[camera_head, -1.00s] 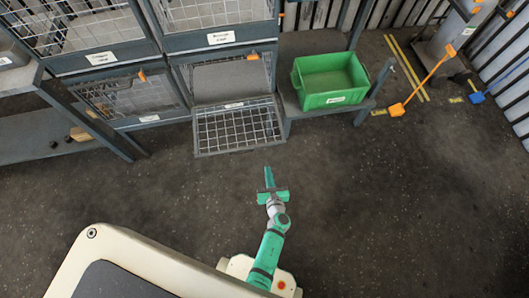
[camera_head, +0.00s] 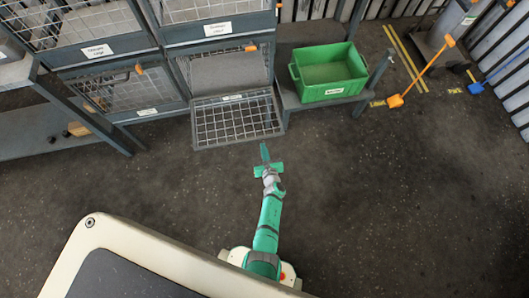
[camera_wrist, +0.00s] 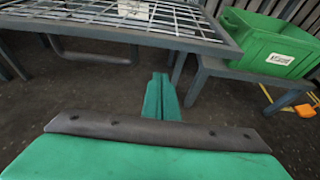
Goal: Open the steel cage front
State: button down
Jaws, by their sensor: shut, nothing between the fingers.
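A wire-mesh cage front (camera_head: 237,120) in a grey frame hangs folded down and outward at the lower right of the cage rack. The opening behind it shows a grey surface inside. Its small label is too blurred to read. In the wrist view the mesh front (camera_wrist: 190,42) spans the top, with its near frame edge toward me. My green gripper (camera_head: 265,153) is shut and empty, just in front of the panel's lower right corner in the head view. In the wrist view the closed fingers (camera_wrist: 161,97) point at the floor gap before the panel, apart from it.
A green bin (camera_head: 328,72) sits on a low grey stand (camera_head: 345,100) just right of the panel. Other mesh cages (camera_head: 125,90) stand left and above, with their fronts up. An orange tool (camera_head: 395,101) stands at the right. The floor in front is clear.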

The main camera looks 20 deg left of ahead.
jog(key=shift+w+a+r, duration=0.1)
jog(key=shift+r, duration=0.85)
jog(key=shift+w+a+r, duration=0.1)
jog(key=shift+r, duration=0.85)
